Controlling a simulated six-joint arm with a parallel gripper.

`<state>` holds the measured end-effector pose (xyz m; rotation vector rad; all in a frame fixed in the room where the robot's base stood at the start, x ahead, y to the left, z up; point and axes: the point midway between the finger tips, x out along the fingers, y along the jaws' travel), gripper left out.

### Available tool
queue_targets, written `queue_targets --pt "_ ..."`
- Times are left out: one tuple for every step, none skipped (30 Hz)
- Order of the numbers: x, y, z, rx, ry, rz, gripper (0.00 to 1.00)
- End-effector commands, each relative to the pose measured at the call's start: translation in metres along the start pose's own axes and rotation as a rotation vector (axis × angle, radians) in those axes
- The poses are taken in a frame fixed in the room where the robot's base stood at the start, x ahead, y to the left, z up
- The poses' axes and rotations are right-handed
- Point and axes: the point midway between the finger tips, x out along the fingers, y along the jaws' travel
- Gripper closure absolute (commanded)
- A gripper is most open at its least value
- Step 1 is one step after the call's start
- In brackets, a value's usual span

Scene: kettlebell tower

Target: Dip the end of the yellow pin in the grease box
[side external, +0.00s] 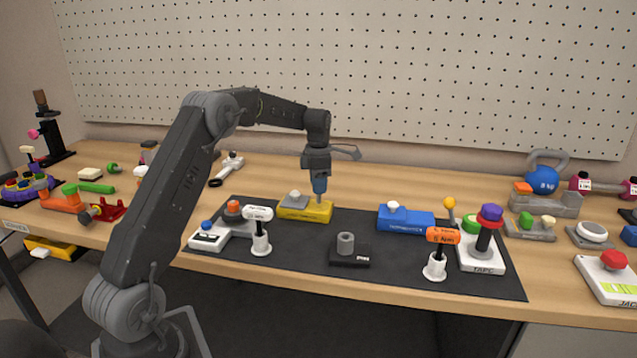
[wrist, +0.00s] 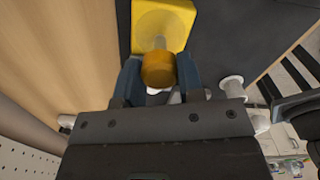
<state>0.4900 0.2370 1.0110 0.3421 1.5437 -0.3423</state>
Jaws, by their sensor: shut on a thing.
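The yellow grease box (side external: 291,213) stands at the back left of the black mat. It also shows at the top of the wrist view (wrist: 180,40), with a round recess. My gripper (side external: 320,188) is just above the right part of this box and points down. In the wrist view, my gripper's blue fingers (wrist: 159,78) are shut on the yellow pin (wrist: 158,70), whose thick round end faces the camera. Its thin shaft runs toward the recess. I cannot tell whether the tip is inside it.
A light grey knob (side external: 293,195) sits on the box's left part. On the black mat (side external: 300,262) stand a dark block with a grey cylinder (side external: 346,245), a blue box (side external: 405,219) and two labelled white stands (side external: 261,240) (side external: 435,265). Mat areas between them are clear.

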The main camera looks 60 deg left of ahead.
Motion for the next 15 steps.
queue_targets --pt "0.0009 -0.0001 0.0000 0.000 0.000 0.000 1.00" --pt "0.0012 0.0000 0.0000 0.000 0.000 0.000 1.00" --pt "0.0017 0.0000 0.0000 0.000 0.000 0.000 1.00" --pt "0.0020 0.0000 0.0000 0.000 0.000 0.000 1.00" --pt "0.0024 0.0000 0.0000 0.000 0.000 0.000 1.00" --pt "0.0028 0.0000 0.0000 0.000 0.000 0.000 1.00" --pt "0.0032 0.0001 0.0000 0.000 0.000 0.000 1.00" --pt "0.0035 0.0001 0.0000 0.000 0.000 0.000 1.00" --pt "0.0040 0.0001 0.0000 0.000 0.000 0.000 1.00" --pt "0.0043 0.0001 0.0001 0.000 0.000 0.000 1.00" --pt "0.0046 0.0001 0.0001 0.000 0.000 0.000 1.00" --pt "0.0051 0.0001 0.0001 0.000 0.000 0.000 1.00" --pt "0.0054 0.0001 0.0001 0.000 0.000 0.000 1.00" --pt "0.0057 0.0001 0.0001 0.000 0.000 0.000 1.00" --pt "0.0062 0.0001 0.0001 0.000 0.000 0.000 1.00"
